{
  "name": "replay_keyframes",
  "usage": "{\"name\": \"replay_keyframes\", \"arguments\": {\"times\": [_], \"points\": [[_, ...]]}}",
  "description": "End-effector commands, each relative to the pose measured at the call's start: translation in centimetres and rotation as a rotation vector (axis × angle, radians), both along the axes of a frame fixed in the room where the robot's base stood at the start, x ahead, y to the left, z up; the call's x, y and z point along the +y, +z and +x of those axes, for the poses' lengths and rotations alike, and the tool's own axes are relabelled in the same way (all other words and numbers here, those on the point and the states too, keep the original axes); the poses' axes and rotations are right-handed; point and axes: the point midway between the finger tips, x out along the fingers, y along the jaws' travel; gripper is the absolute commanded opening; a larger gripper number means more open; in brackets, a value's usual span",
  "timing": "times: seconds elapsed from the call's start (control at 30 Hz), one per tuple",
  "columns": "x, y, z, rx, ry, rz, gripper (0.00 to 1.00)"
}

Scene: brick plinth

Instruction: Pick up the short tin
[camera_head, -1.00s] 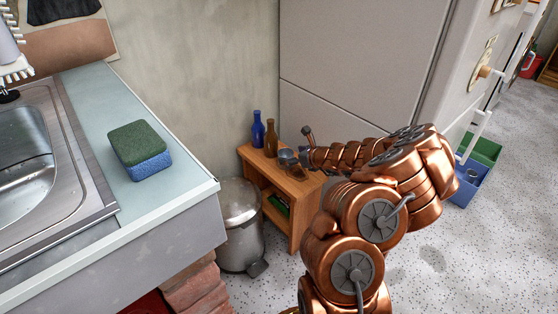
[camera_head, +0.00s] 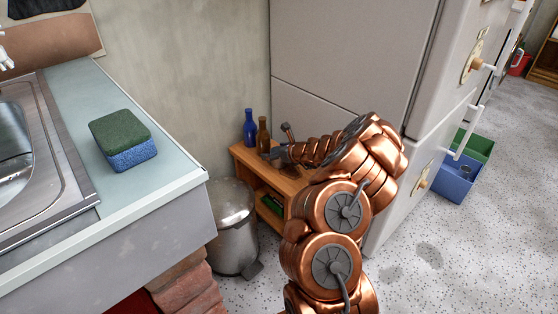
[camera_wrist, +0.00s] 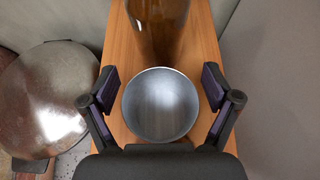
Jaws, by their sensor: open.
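The short tin (camera_wrist: 160,104) is a round grey metal tin with a pale rim, seen from above in the wrist view. It stands on the small wooden shelf unit (camera_wrist: 118,50). My gripper (camera_wrist: 158,88) is open, with one dark finger on each side of the tin and a gap to it on both sides. In the head view my gripper (camera_head: 279,153) is over the top of the wooden shelf unit (camera_head: 245,158); the tin cannot be made out there, with my gripper and arm in that area.
A brown bottle (camera_wrist: 166,25) stands just beyond the tin, and it also shows in the head view (camera_head: 263,137) beside a blue bottle (camera_head: 250,130). A metal bin (camera_head: 233,225) stands left of the shelf unit. The fridge (camera_head: 345,55) rises close on the right.

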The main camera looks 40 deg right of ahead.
Motion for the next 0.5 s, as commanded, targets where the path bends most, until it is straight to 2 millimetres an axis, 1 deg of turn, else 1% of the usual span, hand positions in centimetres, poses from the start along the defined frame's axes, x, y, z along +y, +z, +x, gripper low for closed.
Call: {"name": "replay_keyframes", "arguments": {"times": [0.1, 0.5], "points": [[0.01, 0.05, -0.02, 0.000, 0.000, 0.000, 0.87], [-0.03, 0.04, -0.05, 0.000, 0.000, 0.000, 0.46]]}}
